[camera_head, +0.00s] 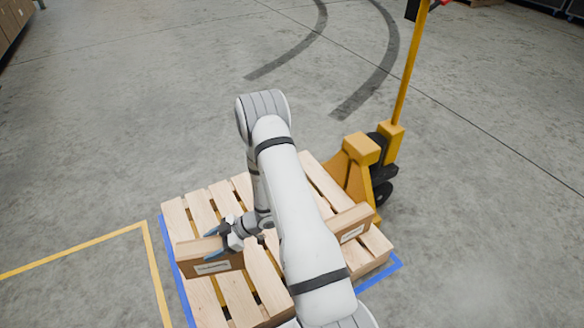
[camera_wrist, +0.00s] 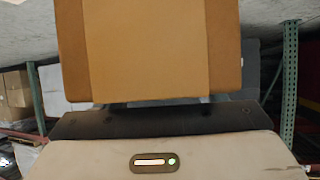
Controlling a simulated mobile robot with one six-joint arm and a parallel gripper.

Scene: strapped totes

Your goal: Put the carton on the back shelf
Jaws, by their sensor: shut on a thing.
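A brown carton (camera_head: 212,268) with a white label is at the left side of the wooden pallet in the head view. My gripper (camera_head: 219,240) is shut on this carton, with its bluish fingers at the carton's right part. I cannot tell whether the carton rests on the slats or is just above them. In the wrist view the held carton (camera_wrist: 150,50) fills the upper middle, a paler band down its face, and the fingers are mostly hidden. A second labelled carton (camera_head: 352,229) lies on the pallet's right side, partly behind my arm. I cannot identify the back shelf.
The pallet (camera_head: 208,297) stands inside blue floor tape. A yellow pallet jack (camera_head: 360,165) is at its right rear, its handle rising. Green rack uprights (camera_wrist: 288,85) and stacked boxes (camera_wrist: 15,95) show in the wrist view. Open floor lies behind and left.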

